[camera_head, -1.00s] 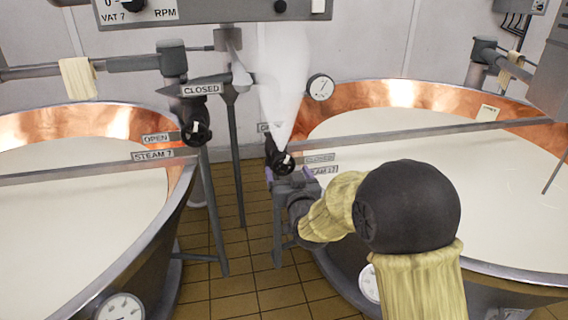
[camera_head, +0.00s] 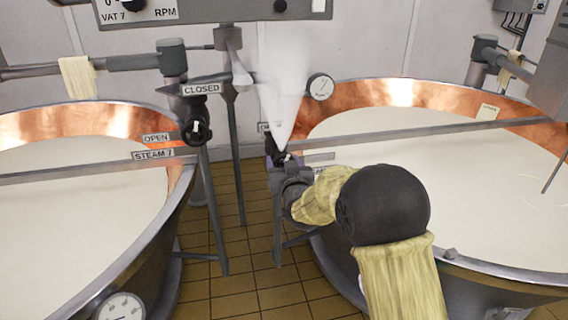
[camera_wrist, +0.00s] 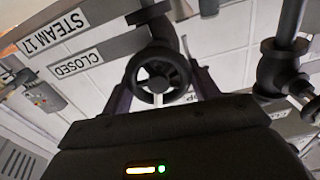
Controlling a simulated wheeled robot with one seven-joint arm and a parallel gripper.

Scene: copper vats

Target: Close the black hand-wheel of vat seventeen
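The black hand-wheel of vat seventeen (camera_wrist: 158,75) shows in the wrist view under a "STEAM 17" plate (camera_wrist: 58,32) and a "CLOSED" plate (camera_wrist: 76,63). A pale mark sits at its hub and low rim. My gripper (camera_wrist: 163,84) is open, with one dark purplish finger on each side of the wheel. I cannot tell whether either finger touches it. In the head view the wheel (camera_head: 281,158) is mostly hidden behind my gripper (camera_head: 287,168), at the near left rim of the right vat (camera_head: 345,100). A white steam plume (camera_head: 285,85) stands over it.
The left vat (camera_head: 120,122) has its own valve wheel (camera_head: 196,127) with "OPEN", "STEAM 7" and "CLOSED" plates. In the wrist view another dark valve (camera_wrist: 281,75) stands right of my gripper. A dial (camera_head: 320,87) sits behind the right vat's rim. Tiled floor shows between the vats.

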